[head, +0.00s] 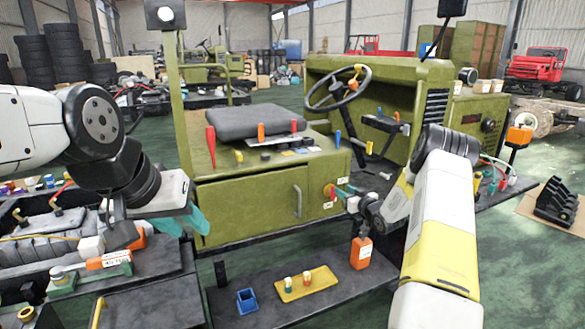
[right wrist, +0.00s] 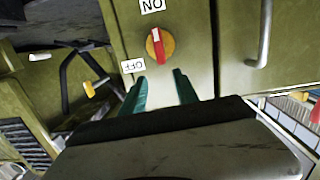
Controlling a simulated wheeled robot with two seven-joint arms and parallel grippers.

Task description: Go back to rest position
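My left gripper (head: 188,226) has teal fingers, spread apart and empty, above the left bench in front of the green cabinet. My right gripper reaches towards the cabinet's front. In the right wrist view its two teal fingers (right wrist: 160,88) are apart with nothing between them. Just beyond them is a yellow rotary switch (right wrist: 160,46) with a red handle, between ON and OFF labels. The handle's white mark lies on the ON side. In the head view the switch (head: 329,192) shows beside my right gripper, whose fingers are hard to make out there.
The green vehicle body with seat (head: 245,121) and steering wheel (head: 337,88) stands ahead. A low dark platform (head: 330,308) holds a blue bin (head: 247,301), a yellow tray (head: 306,284) and an orange bottle (head: 361,252). A cluttered bench (head: 150,263) is at left. A door handle (right wrist: 265,35) is near the switch.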

